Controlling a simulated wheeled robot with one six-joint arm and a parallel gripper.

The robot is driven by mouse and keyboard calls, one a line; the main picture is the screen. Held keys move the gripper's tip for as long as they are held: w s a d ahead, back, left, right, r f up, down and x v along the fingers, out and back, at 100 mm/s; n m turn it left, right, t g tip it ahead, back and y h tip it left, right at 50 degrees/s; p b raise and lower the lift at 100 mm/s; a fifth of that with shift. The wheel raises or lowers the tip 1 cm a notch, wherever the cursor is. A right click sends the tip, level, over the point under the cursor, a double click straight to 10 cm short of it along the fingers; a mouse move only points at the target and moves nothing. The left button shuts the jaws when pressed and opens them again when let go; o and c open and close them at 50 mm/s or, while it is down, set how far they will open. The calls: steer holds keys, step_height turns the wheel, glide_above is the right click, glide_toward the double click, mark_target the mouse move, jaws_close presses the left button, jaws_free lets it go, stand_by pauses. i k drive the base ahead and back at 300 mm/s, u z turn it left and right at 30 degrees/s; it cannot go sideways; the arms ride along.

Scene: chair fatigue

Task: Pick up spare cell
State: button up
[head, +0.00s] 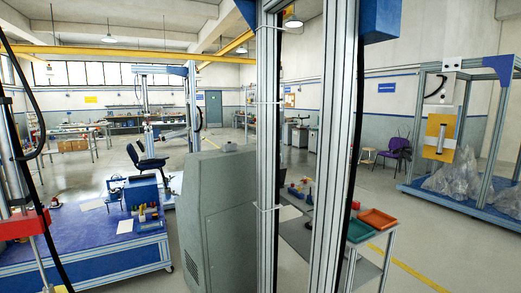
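I cannot make out the spare cell for certain. Small red and dark items (297,190) stand on a grey bench (296,233), too small to identify and partly hidden by the aluminium posts. Other small items in yellow, red and white (146,214) are on the blue platform at left, also too small to tell. My gripper is not in view.
Tall aluminium posts (330,140) stand close in front. A grey cabinet (219,215) is left of them. A green tray (358,230) and an orange tray (377,219) lie on the bench. A blue frame (487,120) is at right. The floor between is open.

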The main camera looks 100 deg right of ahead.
mark_target(229, 147)
steer(key=z, duration=2.75)
steer(key=i, duration=2.05)
steer(key=z, duration=0.2)
